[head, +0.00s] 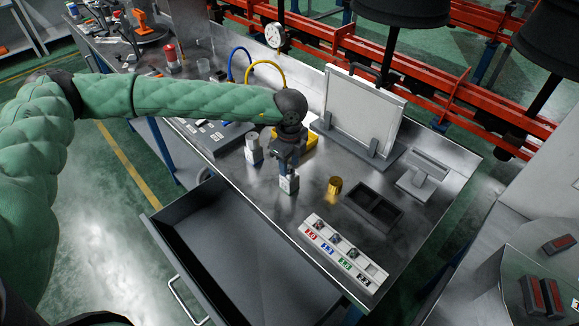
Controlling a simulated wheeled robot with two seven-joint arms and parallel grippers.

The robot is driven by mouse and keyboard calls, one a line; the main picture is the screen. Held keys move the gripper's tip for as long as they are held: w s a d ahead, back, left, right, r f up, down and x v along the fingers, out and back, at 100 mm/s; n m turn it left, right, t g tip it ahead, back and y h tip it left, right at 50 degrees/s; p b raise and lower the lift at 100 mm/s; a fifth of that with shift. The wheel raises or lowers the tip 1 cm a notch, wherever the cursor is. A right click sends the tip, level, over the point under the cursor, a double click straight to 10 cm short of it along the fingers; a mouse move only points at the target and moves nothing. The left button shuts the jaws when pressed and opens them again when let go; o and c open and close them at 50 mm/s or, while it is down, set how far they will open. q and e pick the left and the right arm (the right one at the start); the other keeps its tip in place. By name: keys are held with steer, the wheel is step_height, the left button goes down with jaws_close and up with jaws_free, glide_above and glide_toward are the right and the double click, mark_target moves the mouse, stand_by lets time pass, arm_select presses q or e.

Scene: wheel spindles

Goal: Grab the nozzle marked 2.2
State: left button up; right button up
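A pale nozzle rack (319,249) sits near the front edge of the steel bench. It has a row of slots with red, blue, green and black labels. Dark small pieces sit in the slots by the red, blue and green labels. My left gripper (289,184) points down over the bench, behind and left of the rack. A pale block shows at its tip; I cannot tell whether it is held. My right gripper is out of view.
A grey panel on a stand (360,112) rises at the back. An open drawer (235,262) juts out in front. A white cylinder (254,150) stands left of the gripper.

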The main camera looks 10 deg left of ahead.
arm_select(q)
steer(key=shift+f, duration=0.15)
jaws_close()
stand_by(0.4)
